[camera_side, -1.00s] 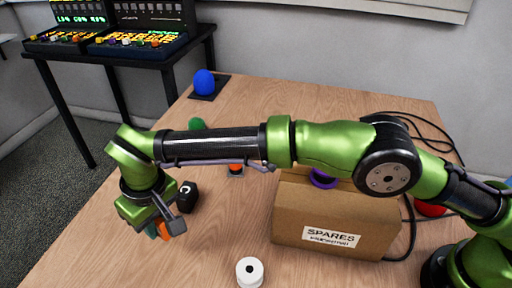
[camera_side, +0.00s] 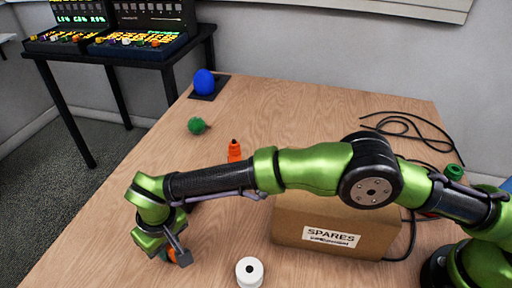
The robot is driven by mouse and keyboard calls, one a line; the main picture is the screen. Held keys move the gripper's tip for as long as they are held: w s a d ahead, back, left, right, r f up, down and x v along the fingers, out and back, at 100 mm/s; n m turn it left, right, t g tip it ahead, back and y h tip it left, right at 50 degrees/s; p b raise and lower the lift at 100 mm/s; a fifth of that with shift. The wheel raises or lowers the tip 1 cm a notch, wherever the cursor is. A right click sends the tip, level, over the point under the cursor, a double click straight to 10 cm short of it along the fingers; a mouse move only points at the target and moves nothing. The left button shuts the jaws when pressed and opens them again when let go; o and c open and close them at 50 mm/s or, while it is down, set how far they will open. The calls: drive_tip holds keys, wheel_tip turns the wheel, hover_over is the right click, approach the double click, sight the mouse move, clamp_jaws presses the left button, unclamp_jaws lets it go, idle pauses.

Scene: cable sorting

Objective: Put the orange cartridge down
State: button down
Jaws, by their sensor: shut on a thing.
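My gripper (camera_side: 178,257) is low over the table's front left, pointing down. It is shut on the orange cartridge (camera_side: 172,254), of which only a small orange patch shows between the fingers. The fingers and wrist hide the rest, and I cannot tell whether its underside touches the table.
An orange black-topped item (camera_side: 234,151) stands behind my arm. A white spool (camera_side: 249,272) is right of my gripper. The SPARES box (camera_side: 331,240) stands farther right. A green ball (camera_side: 197,125) and a blue ball (camera_side: 204,82) are farther back. Black cable (camera_side: 408,125) lies back right.

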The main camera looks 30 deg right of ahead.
drive_tip(key=c, duration=1)
unclamp_jaws()
drive_tip(key=shift+f, duration=0.1)
